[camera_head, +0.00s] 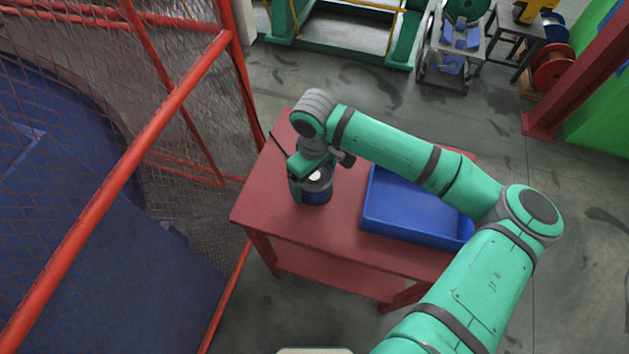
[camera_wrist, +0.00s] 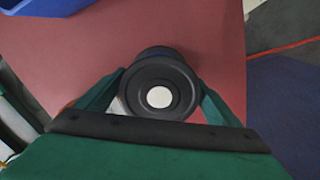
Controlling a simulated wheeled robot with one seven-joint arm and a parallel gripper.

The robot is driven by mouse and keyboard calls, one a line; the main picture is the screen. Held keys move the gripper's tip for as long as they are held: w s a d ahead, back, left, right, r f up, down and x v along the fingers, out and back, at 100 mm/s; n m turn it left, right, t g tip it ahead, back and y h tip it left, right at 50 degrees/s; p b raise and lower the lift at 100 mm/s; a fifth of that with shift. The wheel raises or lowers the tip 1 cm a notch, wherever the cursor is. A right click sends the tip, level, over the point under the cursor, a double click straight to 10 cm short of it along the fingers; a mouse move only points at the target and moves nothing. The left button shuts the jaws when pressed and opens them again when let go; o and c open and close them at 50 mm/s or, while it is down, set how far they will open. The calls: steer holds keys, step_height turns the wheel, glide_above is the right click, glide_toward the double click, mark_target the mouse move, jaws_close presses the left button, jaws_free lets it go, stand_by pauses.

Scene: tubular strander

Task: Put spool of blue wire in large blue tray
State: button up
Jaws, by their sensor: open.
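The spool of blue wire (camera_head: 317,191) stands upright on the red table, left of the tray. Its black flange with a white centre shows in the wrist view (camera_wrist: 160,88). My gripper (camera_head: 311,180) is over the spool from above. In the wrist view my gripper (camera_wrist: 160,95) is open, with one green finger on each side of the spool; I cannot tell whether they touch it. The large blue tray (camera_head: 398,231) lies on the table to the right and looks empty where visible. My arm hides its far right part. A corner of the tray shows in the wrist view (camera_wrist: 45,7).
The red table (camera_head: 270,205) has bare room around the spool. A red mesh fence (camera_head: 150,150) stands close on the left. Wire spools (camera_head: 553,66) and a metal stand (camera_head: 452,60) are on the floor at the back right.

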steer(key=c, duration=1.4)
steer(key=shift+r, duration=0.1)
